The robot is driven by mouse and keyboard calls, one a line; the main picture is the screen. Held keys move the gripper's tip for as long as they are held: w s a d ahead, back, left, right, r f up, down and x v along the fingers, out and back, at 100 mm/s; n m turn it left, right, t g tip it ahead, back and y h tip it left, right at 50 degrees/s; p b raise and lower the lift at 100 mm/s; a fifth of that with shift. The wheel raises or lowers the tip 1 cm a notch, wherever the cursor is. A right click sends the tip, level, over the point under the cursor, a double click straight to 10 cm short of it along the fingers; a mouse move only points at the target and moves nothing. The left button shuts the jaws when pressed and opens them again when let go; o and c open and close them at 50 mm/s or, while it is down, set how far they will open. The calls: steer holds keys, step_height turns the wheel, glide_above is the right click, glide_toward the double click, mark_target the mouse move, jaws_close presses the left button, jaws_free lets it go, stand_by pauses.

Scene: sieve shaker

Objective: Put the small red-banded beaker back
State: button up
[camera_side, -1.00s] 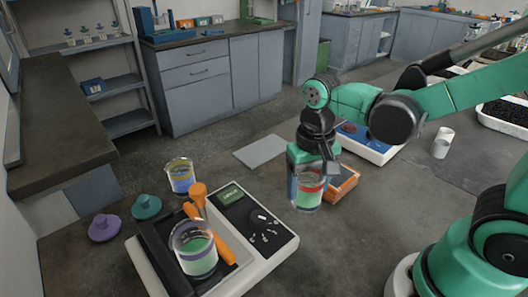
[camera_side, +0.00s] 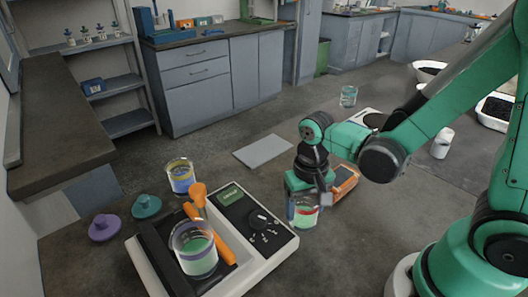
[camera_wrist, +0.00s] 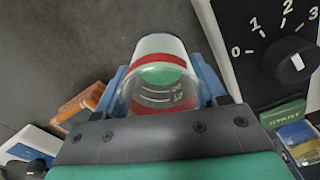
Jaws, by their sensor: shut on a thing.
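The small red-banded beaker (camera_side: 305,212) is clear glass with a red band and green contents. My gripper (camera_side: 303,196) is shut on it, just right of the shaker. In the wrist view the red-banded beaker (camera_wrist: 160,80) sits between the blue fingers of my gripper (camera_wrist: 165,88), and its green inside shows. In the side view I cannot tell whether its base touches the surface.
A yellow-and-blue beaker (camera_side: 181,177), purple lid (camera_side: 104,228) and teal lid (camera_side: 146,206) are farther left. An orange box (camera_side: 344,182) stands close behind the gripper.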

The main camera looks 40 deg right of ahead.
steer(key=shift+f, duration=0.15)
steer(key=o, duration=1.4)
steer(key=shift+c, duration=0.2)
steer(key=r+n+t, duration=0.1)
steer(key=r+t, duration=0.1)
steer(key=r, duration=0.1)
steer(key=d+r+n+t, duration=0.1)
steer(key=r+n+t, duration=0.1)
steer(key=r, duration=0.2)
steer(key=w+d+r+n+t, duration=0.1)
steer(key=r+t, duration=0.2)
steer(key=r, duration=0.1)
steer(key=shift+w+d+r, duration=0.1)
steer(key=shift+r, duration=0.15)
